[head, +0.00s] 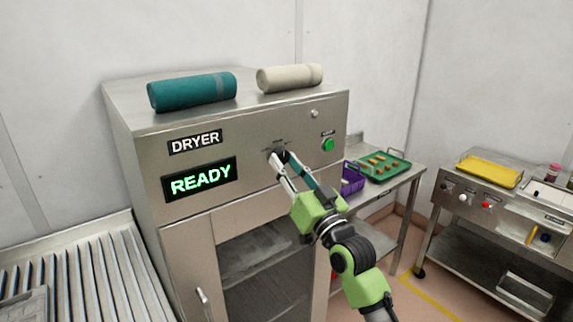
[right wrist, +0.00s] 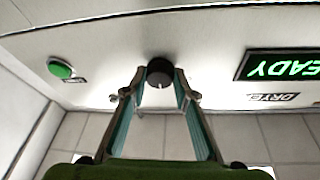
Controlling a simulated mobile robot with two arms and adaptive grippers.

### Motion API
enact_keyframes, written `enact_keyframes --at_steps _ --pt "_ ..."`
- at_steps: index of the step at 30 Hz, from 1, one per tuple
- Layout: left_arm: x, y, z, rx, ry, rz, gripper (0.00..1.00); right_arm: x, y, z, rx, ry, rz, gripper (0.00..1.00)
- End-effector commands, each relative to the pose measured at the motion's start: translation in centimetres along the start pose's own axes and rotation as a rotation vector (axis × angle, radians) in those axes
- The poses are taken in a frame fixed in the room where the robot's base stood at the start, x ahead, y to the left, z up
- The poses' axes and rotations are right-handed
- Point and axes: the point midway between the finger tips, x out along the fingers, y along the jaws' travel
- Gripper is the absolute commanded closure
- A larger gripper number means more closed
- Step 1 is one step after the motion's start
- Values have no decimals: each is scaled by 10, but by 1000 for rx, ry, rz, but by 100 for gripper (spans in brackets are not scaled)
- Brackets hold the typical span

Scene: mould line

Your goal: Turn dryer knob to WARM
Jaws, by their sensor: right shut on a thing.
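The dryer (head: 130,150) is a tall steel cabinet with a black DRYER label and a green-lit READY display (head: 200,179). Its dark round knob (right wrist: 160,70) is on the front panel, with a pale mark at its lower edge in the right wrist view. My right gripper (head: 280,158) reaches the panel from the lower right, its fingers closed around the knob. In the right wrist view my right gripper (right wrist: 159,78) has one finger on each side of the knob. In the head view the fingers mostly hide the knob, and its position lettering is unreadable. My left gripper is out of view.
A green button (head: 328,144) sits right of the knob. Teal (head: 192,91) and cream (head: 290,77) rolls lie on the dryer. A purple bin (head: 352,180) and green tray (head: 385,166) stand on a side table. A slatted conveyor (head: 90,270) is left; a yellow-tray cart (head: 488,170) is right.

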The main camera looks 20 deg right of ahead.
Motion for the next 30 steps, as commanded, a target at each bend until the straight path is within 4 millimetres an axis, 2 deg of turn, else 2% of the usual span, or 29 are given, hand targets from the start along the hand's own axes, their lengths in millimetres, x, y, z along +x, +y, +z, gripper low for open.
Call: enact_keyframes --at_steps 1,2,3,13,17,20,30 --pt "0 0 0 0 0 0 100 0 0 -2 -1 5 0 95" --pt "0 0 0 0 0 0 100 0 0 -2 -1 5 0 66" --pt "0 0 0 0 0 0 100 0 0 -2 -1 5 0 57" --pt "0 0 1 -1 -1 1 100 0 0 -1 -1 2 0 57" --pt "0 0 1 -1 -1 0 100 -8 1 1 -2 0 1 57" --pt "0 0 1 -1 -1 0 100 -23 0 1 -2 -1 0 57" --pt "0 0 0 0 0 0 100 -90 0 1 -2 -2 0 57"
